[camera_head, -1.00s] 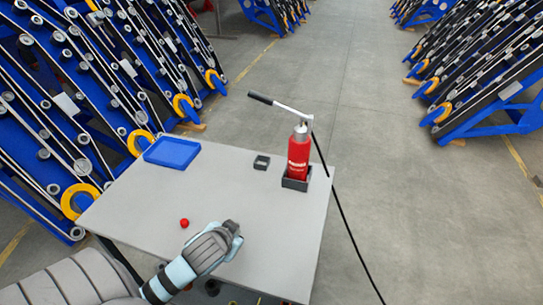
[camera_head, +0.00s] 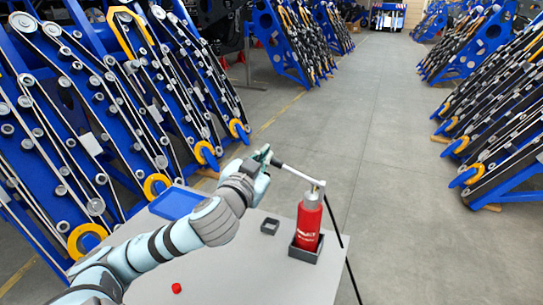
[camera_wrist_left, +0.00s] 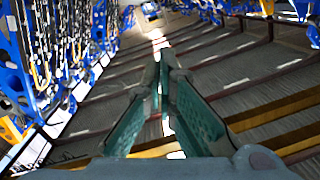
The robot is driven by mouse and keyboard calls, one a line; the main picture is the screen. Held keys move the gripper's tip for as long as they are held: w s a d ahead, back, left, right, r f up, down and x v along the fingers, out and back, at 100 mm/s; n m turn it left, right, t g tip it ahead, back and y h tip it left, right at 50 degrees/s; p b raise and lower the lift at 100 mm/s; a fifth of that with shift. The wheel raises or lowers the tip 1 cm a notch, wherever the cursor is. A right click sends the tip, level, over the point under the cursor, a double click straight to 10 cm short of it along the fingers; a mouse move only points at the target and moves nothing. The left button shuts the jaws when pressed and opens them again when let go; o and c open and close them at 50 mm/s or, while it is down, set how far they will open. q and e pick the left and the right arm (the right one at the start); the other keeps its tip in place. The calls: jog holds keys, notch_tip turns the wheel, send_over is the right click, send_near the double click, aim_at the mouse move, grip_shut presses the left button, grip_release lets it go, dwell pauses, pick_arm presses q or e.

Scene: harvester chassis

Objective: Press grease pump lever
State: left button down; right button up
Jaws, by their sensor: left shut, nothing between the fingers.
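The red grease pump (camera_head: 309,224) stands upright in a dark square holder (camera_head: 304,254) on the table in the head view. Its lever (camera_head: 299,173) slopes up to the left from the pump's top, with the dark grip at the far end. My left gripper (camera_head: 264,154) is shut and empty at the grip end of the lever. It covers part of the grip, and I cannot tell whether they touch. In the left wrist view the green-padded fingers (camera_wrist_left: 164,62) meet at their tips, and the lever does not show clearly. My right gripper is not in view.
The grey table (camera_head: 235,275) also holds a blue tray (camera_head: 176,203), a small dark open box (camera_head: 270,226) and a small red knob-like object (camera_head: 176,288). A black hose (camera_head: 350,265) hangs from the pump. Blue machine frames line both sides of a clear aisle.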

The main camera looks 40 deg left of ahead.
aim_at(288, 168)
pick_arm(q)
jog(key=w+a+f, duration=0.4)
jog(key=w+a, duration=0.1)
jog(key=w, duration=0.3)
jog(key=shift+f, duration=0.15)
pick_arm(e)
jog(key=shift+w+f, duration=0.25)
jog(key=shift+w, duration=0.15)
pick_arm(q)
jog(key=shift+w+d, duration=0.1)
